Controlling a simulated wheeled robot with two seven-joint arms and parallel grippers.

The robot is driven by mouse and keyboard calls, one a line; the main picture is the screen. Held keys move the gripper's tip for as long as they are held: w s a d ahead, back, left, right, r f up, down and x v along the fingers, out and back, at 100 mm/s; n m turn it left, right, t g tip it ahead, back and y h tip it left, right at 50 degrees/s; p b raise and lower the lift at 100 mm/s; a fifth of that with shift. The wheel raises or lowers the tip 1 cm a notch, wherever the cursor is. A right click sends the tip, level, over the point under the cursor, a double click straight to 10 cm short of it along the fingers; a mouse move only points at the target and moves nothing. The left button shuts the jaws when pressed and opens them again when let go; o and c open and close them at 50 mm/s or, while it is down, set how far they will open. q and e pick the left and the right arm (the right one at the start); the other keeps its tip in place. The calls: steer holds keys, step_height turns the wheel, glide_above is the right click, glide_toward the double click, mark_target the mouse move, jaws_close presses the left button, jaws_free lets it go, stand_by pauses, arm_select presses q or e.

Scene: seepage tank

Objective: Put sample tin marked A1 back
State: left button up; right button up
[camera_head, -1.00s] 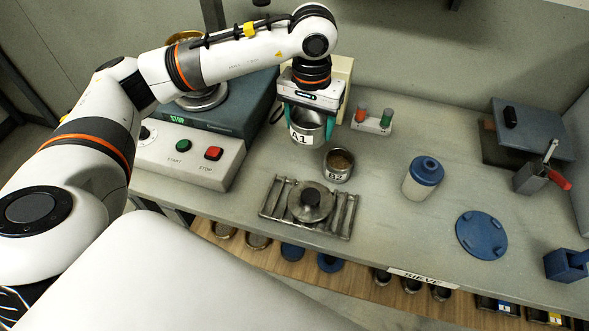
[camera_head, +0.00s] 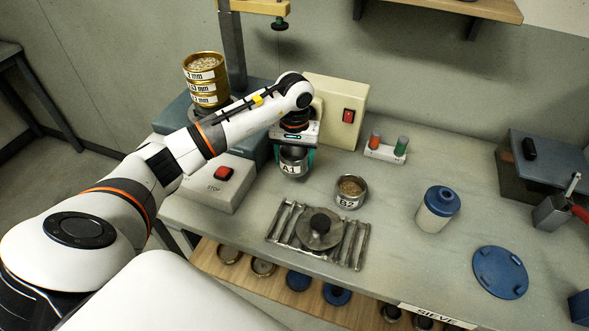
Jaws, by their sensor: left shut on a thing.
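The sample tin marked A1 (camera_head: 293,164) is a small metal tin with a white label, in the middle of the head view. My left gripper (camera_head: 294,155) is shut on it, with a teal finger on each side. The tin is over the bench, behind and left of a second tin marked B2 (camera_head: 350,191) that holds brown material. I cannot tell whether A1 touches the bench. My right gripper is not in view.
A metal rack with a round knobbed lid (camera_head: 319,230) lies in front. A sieve stack (camera_head: 206,79) and control box with a red button (camera_head: 222,181) stand left. A white bottle with blue cap (camera_head: 437,208) and blue disc (camera_head: 499,272) are right. Tins sit on the lower shelf (camera_head: 260,285).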

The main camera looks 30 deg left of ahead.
mark_target(295, 179)
arm_select(q)
step_height(295, 179, down, 4)
steer(key=shift+f+p, duration=0.25)
steer(key=shift+p, duration=0.25)
steer(key=shift+f, duration=0.35)
steer(key=o, duration=1.1)
